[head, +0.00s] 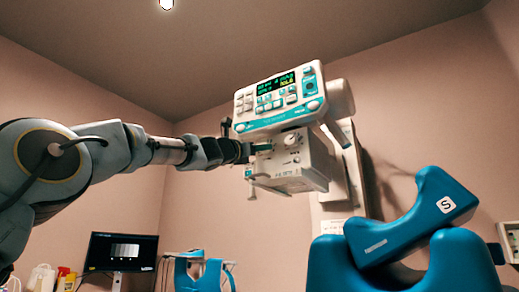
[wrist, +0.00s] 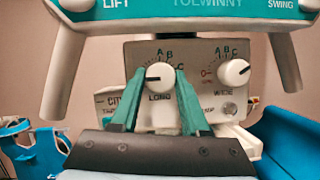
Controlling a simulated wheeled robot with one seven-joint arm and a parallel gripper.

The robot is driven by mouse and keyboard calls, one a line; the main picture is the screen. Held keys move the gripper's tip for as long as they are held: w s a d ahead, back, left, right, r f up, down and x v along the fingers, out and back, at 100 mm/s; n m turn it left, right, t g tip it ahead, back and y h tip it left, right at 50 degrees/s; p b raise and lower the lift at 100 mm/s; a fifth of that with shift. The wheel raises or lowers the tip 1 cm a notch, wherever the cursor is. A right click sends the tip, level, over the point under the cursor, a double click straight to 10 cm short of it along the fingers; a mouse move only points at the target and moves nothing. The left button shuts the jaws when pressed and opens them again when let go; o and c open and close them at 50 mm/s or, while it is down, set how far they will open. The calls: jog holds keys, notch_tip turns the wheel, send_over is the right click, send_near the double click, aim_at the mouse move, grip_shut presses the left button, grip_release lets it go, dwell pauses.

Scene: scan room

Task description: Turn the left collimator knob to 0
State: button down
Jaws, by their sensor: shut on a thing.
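The left collimator knob (wrist: 159,76), white and labelled LONG, sits on the front of the collimator box (wrist: 215,52). A dark pointer line on it points left. The right knob (wrist: 234,72), labelled WIDE, stands free beside the right finger. In the head view my gripper (head: 257,148) reaches the box (head: 312,165) from the left, hiding the left knob.
A control panel (head: 280,98) with a lit display overhangs the box, and its handles (wrist: 62,75) come down on both sides. A bar (head: 268,187) juts out below the box. Blue padded supports (head: 405,225) stand at the lower right, and a monitor (head: 122,250) at the lower left.

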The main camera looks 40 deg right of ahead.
jog(key=shift+c, duration=2)
grip_release()
jog(key=shift+a+f, duration=0.1)
jog(key=b+v, duration=0.7)
jog(key=v, duration=0.3)
jog(key=shift+a, duration=0.3)
jog(key=shift+f, duration=0.15)
